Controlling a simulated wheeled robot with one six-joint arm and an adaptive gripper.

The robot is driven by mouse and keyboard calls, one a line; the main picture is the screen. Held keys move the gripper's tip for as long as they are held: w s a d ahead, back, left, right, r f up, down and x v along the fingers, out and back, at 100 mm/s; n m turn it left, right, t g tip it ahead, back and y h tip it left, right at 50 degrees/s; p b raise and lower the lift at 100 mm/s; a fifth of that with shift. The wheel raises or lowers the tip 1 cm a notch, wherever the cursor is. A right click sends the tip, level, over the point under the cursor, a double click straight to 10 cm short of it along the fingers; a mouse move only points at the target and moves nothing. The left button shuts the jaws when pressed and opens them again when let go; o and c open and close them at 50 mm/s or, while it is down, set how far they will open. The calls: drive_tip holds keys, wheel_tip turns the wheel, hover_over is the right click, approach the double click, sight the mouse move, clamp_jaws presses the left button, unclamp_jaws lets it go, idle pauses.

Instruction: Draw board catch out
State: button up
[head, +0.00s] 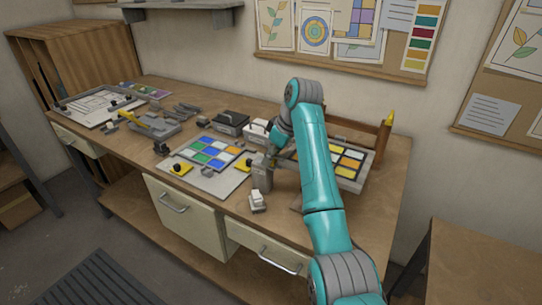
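A pale board (212,181) lies on the workbench with a grid of blue, green and white glass panes (208,150) on it. Two yellow pieces, each with a dark knob, sit at its edges: one at the left (180,169) and one at the right (243,165); I cannot tell whether either is the catch. My teal arm reaches in from the lower right.
A tilted frame with yellow and orange panes (349,163) stands right of my arm, with a yellow-tipped post (388,118) behind. A black box (231,121) and a white box (257,130) stand behind the board. A small white-topped item (258,201) is near the front edge.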

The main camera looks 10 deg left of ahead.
sight(257, 159)
clamp_jaws()
drive_tip(key=shift+w+a, duration=0.35)
drive_tip(key=shift+a, duration=0.5)
drive_tip(key=shift+w+a, duration=0.3)
drive_tip(key=shift+a, duration=0.55)
drive_tip(key=shift+o, duration=2.4)
unclamp_jaws()
drive_tip(key=shift+a, duration=0.15)
drive_tip(key=w+v, duration=0.1)
drive_tip(key=v, duration=0.6)
drive_tip(key=shift+s+r, duration=0.2)
drive_tip(key=shift+s, duration=0.25)
